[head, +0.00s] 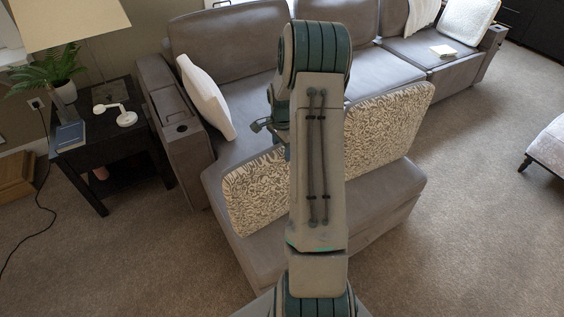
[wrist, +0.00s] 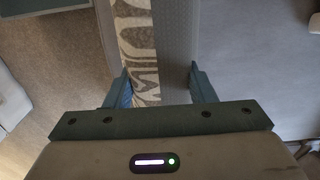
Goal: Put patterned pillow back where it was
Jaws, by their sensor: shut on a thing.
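The patterned pillow, cream and brown-grey, shows on both sides of my arm in the head view, its left part (head: 257,192) and right part (head: 388,128). My arm hides its middle, so I cannot fully tell that both parts are one pillow. It stands on edge, tilted, over the sofa's chaise end (head: 375,200); whether it touches the seat is unclear. In the wrist view, the pillow (wrist: 138,45) is seen edge-on, patterned on the left with a plain grey strip beside it. My gripper (wrist: 162,88) is shut on it, one finger each side.
The grey sofa (head: 225,45) runs back right. A white pillow (head: 205,97) leans by its left armrest (head: 180,130). A black side table (head: 100,145) with a lamp stands left. Carpet (head: 480,220) is free at right; an ottoman (head: 548,155) is at the far right.

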